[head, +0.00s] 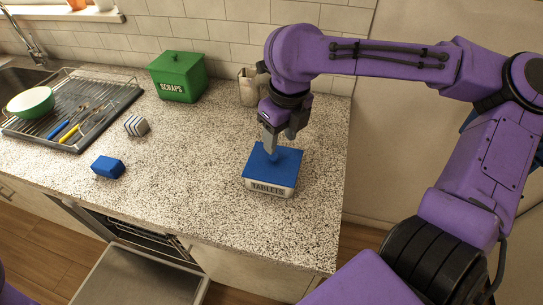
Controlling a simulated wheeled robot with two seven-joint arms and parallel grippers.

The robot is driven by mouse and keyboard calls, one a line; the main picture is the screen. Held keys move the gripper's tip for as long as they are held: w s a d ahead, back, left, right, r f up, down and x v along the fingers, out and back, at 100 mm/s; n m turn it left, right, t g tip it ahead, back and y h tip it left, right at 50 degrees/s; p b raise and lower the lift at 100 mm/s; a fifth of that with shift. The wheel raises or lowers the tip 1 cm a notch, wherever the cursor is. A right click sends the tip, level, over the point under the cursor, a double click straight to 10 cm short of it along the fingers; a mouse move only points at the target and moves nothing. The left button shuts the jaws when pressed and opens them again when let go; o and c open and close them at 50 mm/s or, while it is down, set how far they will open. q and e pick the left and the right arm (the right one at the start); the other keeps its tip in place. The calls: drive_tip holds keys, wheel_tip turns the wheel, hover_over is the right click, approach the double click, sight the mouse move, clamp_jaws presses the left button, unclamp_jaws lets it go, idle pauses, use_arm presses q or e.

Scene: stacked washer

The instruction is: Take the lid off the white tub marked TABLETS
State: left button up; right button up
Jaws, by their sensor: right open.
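The white tub marked TABLETS (268,190) stands upright on the right part of the speckled counter. Its flat blue lid (285,168) is on it, with a small blue knob near the middle. My right gripper (279,144) is open and points down at the lid, its fingertips close to the knob. One finger partly covers the knob, so I cannot tell whether they touch. My left gripper is out of view.
A green SCRAPS box (178,77) and a beige container (247,88) stand at the back. A blue block (108,167), a striped cube (136,126) and a dish rack (101,91) are left. An open door (140,278) is below the counter.

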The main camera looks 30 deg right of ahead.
sight(275, 157)
drive_tip(key=shift+a+f, duration=0.1)
drive_tip(key=shift+f, duration=0.45)
drive_tip(key=f, duration=0.1)
drive_tip(key=w+f, duration=0.1)
drive_tip(key=f, duration=0.2)
drive_tip(key=shift+w+a+f+p, duration=0.2)
drive_tip(key=shift+a+f+p, duration=0.05)
drive_tip(key=shift+a+p, duration=0.1)
drive_tip(key=shift+f, duration=0.25)
drive_tip(key=shift+s+d, duration=0.1)
drive_tip(key=shift+s, duration=0.1)
clamp_jaws()
